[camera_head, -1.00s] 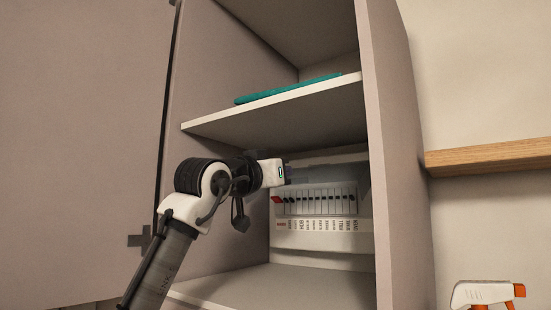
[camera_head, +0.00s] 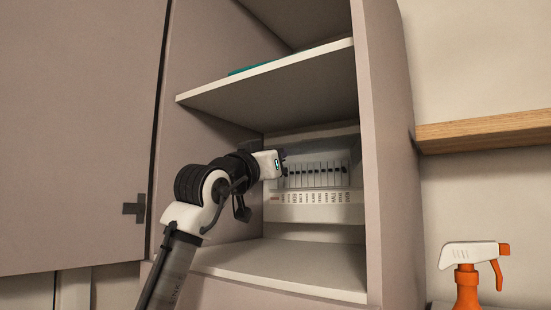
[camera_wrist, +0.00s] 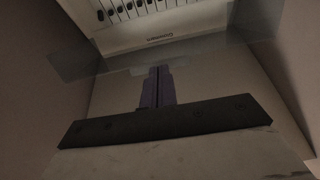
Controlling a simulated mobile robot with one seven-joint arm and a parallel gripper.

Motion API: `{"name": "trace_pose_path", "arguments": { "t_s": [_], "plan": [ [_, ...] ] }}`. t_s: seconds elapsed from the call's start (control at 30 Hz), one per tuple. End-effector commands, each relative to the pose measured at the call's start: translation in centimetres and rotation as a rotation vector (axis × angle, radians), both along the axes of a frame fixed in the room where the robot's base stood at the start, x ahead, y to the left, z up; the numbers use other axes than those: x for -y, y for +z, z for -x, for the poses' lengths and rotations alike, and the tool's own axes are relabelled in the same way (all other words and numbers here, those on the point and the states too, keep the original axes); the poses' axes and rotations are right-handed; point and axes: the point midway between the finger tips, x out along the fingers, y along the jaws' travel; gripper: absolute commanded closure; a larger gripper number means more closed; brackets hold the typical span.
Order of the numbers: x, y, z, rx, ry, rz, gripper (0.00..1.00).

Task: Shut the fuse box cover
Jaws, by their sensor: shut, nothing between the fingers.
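The fuse box (camera_head: 312,200) is on the back wall of the cabinet's lower compartment, with a row of black switches and a labelled strip. Its see-through cover is hard to make out in the head view. In the wrist view a translucent grey strip, which looks like the cover (camera_wrist: 78,62), crosses between my fingers and the fuse box (camera_wrist: 150,28). My gripper (camera_head: 284,162) is shut and empty at the upper left of the switch row, hiding its left end. Its closed fingers also show in the wrist view (camera_wrist: 158,86). I cannot tell whether they touch the cover.
A shelf (camera_head: 270,85) with a teal item (camera_head: 250,68) on it lies above my gripper. The compartment floor (camera_head: 290,265) is clear. Cabinet side walls stand left and right (camera_head: 385,160). An orange and white spray bottle (camera_head: 468,275) stands outside, at right.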

Motion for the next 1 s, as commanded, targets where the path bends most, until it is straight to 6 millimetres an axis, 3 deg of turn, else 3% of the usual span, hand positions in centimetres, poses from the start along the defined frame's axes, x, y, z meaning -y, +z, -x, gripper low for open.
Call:
{"name": "trace_pose_path", "arguments": {
  "t_s": [0.17,1.0],
  "plan": [
    [0.08,-0.79,-0.18,0.004,-0.002,0.007,1.0],
    [0.03,-0.41,-0.11,0.01,-0.002,0.009,1.0]
  ]
}}
